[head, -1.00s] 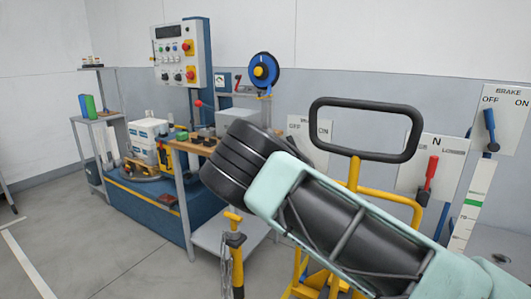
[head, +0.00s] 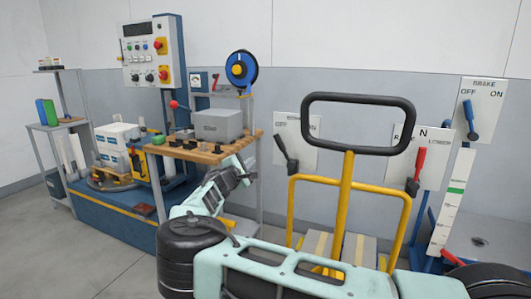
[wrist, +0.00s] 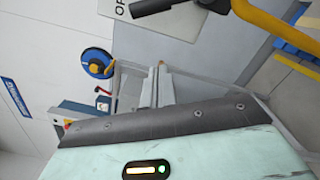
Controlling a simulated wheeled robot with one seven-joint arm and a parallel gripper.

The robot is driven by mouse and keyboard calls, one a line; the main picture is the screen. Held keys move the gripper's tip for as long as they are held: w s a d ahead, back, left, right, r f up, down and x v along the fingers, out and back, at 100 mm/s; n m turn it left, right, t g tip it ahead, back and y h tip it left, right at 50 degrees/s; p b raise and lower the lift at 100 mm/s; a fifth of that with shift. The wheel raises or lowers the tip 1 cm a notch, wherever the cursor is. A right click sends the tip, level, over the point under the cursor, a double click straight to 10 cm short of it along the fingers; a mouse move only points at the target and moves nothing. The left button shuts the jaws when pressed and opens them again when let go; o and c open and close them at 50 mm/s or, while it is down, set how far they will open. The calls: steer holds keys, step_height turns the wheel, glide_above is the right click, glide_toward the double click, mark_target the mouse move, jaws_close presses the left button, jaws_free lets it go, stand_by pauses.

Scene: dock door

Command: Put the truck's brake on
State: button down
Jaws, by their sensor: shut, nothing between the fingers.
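A white plate (head: 497,93) lettered BRAKE, OFF and ON hangs at the right in the head view. Its blue lever (head: 469,113) leans up toward OFF. A yellow wheeled frame (head: 342,200) with a black loop handle (head: 359,98) stands in front of the wall plates; I take it as the truck. My gripper (head: 246,171) is small in the head view, left of the yellow frame and well apart from the brake lever. It is shut and empty. In the wrist view my teal hand fills the bottom, and the fingertips are not clear.
A plate with a black lever (head: 285,150) is partly behind the handle; a black lever (wrist: 155,6) shows in the wrist view. A red-lever plate (head: 418,165) is beside the brake plate. A workbench (head: 205,151) is left of my gripper. Open floor lies at front left.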

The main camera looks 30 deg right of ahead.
mark_target(283, 149)
steer(key=w+d+r+p, duration=0.1)
steer(key=w+d+r, duration=0.1)
steer(key=d, duration=0.9)
steer(key=shift+w+p, duration=0.3)
steer(key=shift+w, duration=0.4)
steer(key=shift+a+r, duration=0.1)
